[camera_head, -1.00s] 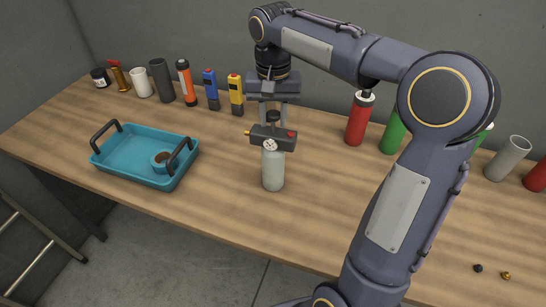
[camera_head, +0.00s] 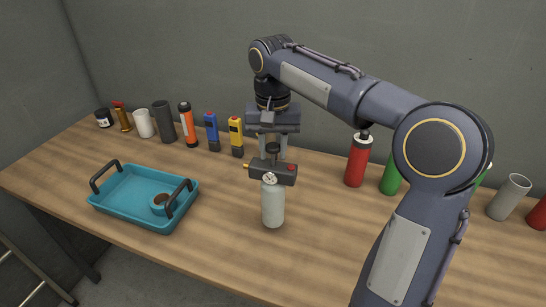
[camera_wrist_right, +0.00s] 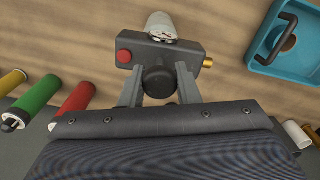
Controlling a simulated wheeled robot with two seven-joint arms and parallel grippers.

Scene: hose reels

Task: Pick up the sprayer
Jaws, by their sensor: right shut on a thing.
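The sprayer (camera_head: 273,205) has a pale grey bottle and a dark head with a round gauge, a brass nozzle at the left and a red button at the right. It is upright over the middle of the table in the head view. My right gripper (camera_head: 273,150) points straight down, shut on the black knob on top. The wrist view shows the sprayer's head (camera_wrist_right: 160,53) with the fingers of my right gripper (camera_wrist_right: 158,80) on both sides of the knob. The bottle's base seems at or slightly above the wood; the gap is hard to tell. My left gripper is out of view.
A teal tray (camera_head: 118,212) with black handles and a small round item inside is at the left of the wooden table (camera_head: 225,245). Several bottles, flashlights and cups line the back edge, with a red bottle (camera_head: 357,162) right of the gripper. Wood around the sprayer is clear.

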